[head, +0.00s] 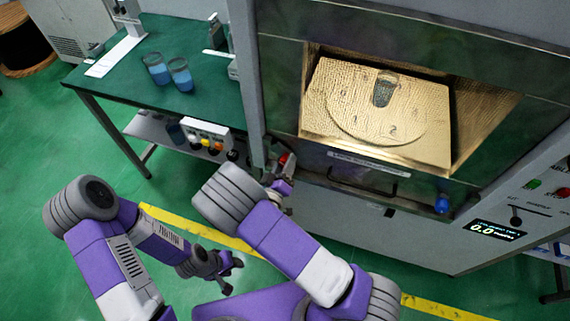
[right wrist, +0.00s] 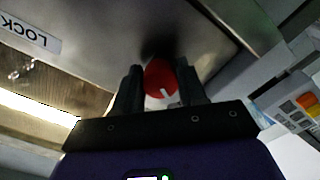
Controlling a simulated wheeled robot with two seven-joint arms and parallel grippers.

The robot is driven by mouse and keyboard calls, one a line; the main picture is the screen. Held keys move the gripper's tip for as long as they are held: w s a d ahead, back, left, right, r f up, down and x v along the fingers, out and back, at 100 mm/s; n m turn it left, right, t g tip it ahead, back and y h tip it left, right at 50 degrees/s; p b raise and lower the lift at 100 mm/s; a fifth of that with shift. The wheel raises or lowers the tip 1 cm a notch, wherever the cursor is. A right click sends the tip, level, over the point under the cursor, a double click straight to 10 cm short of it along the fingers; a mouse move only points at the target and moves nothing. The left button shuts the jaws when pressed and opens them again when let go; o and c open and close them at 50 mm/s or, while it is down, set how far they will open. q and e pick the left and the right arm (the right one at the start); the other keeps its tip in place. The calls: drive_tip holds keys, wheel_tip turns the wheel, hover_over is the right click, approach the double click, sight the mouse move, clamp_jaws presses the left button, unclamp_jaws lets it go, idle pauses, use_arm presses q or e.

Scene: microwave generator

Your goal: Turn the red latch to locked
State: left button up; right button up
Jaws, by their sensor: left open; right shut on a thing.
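The red latch (right wrist: 160,78) is a round red knob with a white pointer mark, between the two dark fingers of my right gripper (right wrist: 161,88) in the right wrist view. The fingers are shut on it from both sides. In the head view only a small bit of the red latch (head: 283,159) shows, at the left front of the microwave generator, with my right gripper (head: 281,178) at it and mostly hidden by my arm. A partly cut-off label (right wrist: 30,38) reading "LOCK" shows upside down. My left gripper (head: 229,276) hangs open and empty, low above the floor.
The lit chamber holds a numbered turntable (head: 350,125) with a dark glass (head: 385,88). A blue knob (head: 441,204) sits at the front right. A green table (head: 125,97) at left holds two cups of blue liquid (head: 168,72). Floor around my left gripper is clear.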

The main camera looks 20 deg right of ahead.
drive_tip(key=o, duration=1)
drive_tip(key=shift+o, duration=0.2)
drive_tip(key=v, duration=0.7)
drive_tip(key=shift+s+a+p, duration=0.2)
drive_tip(key=shift+s+p, duration=0.1)
drive_tip(key=shift+p, duration=0.1)
